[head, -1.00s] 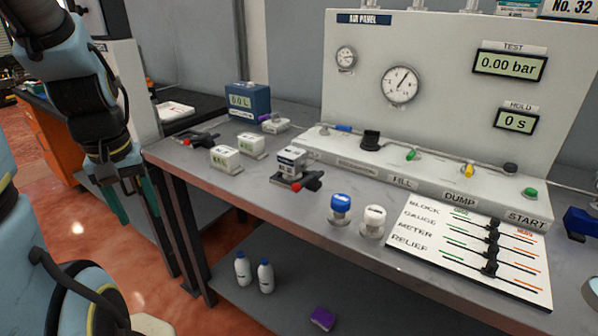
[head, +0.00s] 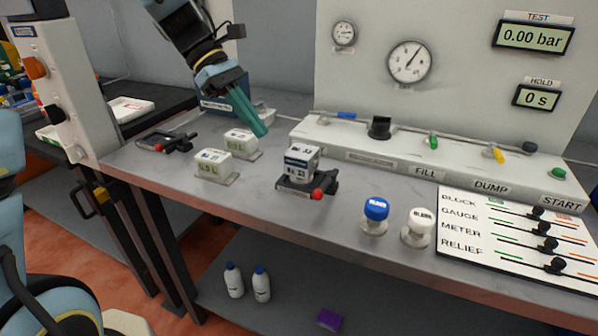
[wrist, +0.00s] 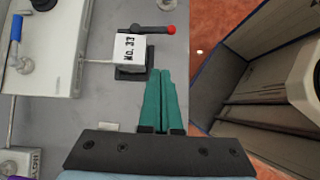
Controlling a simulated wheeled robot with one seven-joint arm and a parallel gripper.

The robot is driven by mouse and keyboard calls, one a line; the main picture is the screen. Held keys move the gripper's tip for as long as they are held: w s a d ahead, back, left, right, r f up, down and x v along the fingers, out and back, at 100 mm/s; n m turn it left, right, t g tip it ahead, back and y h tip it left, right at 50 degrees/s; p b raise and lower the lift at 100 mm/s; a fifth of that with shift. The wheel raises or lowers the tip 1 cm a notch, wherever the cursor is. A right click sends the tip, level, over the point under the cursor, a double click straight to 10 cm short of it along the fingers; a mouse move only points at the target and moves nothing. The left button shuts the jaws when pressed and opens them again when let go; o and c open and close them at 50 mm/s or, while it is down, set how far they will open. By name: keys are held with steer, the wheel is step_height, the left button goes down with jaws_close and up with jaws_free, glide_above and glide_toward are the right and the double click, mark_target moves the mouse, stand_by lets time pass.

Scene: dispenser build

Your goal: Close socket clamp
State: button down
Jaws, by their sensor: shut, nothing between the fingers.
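A dark clamp (head: 294,187) with a red-tipped lever (head: 318,193) stands near the middle of the bench. A white labelled block (head: 301,160) sits in it. In the wrist view the block (wrist: 128,47) reads "NO. 33", and the lever (wrist: 152,30) lies along its far side with the red tip to the right. My gripper (head: 262,131) has teal fingers pressed together and empty. It is above the bench, left of and behind the clamp in the head view. In the wrist view its fingertips (wrist: 160,72) point toward the clamp, apart from the lever.
Two white meter blocks (head: 213,164) (head: 240,142) stand left of the clamp. Another red-handled clamp (head: 168,142) is at the far left. Blue (head: 375,210) and white (head: 419,222) knobs stand to the right. The air panel's ledge (head: 400,150) runs behind.

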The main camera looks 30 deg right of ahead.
mark_target(327, 182)
steer(key=p+x, duration=0.1)
steer(key=x, duration=0.9)
steer(key=shift+a+p, duration=0.15)
steer(key=shift+p, duration=0.15)
steer(key=shift+s+d+f+p, duration=0.25)
steer(key=shift+s+d, duration=0.3)
steer(key=shift+s, duration=0.3)
steer(key=shift+s+d+f+p, duration=0.15)
steer(key=shift+s+d+p, duration=0.15)
steer(key=shift+s+d, duration=0.4)
steer(key=shift+s+a+n, duration=0.15)
steer(key=shift+s+n, duration=0.05)
steer(key=shift+n, duration=0.1)
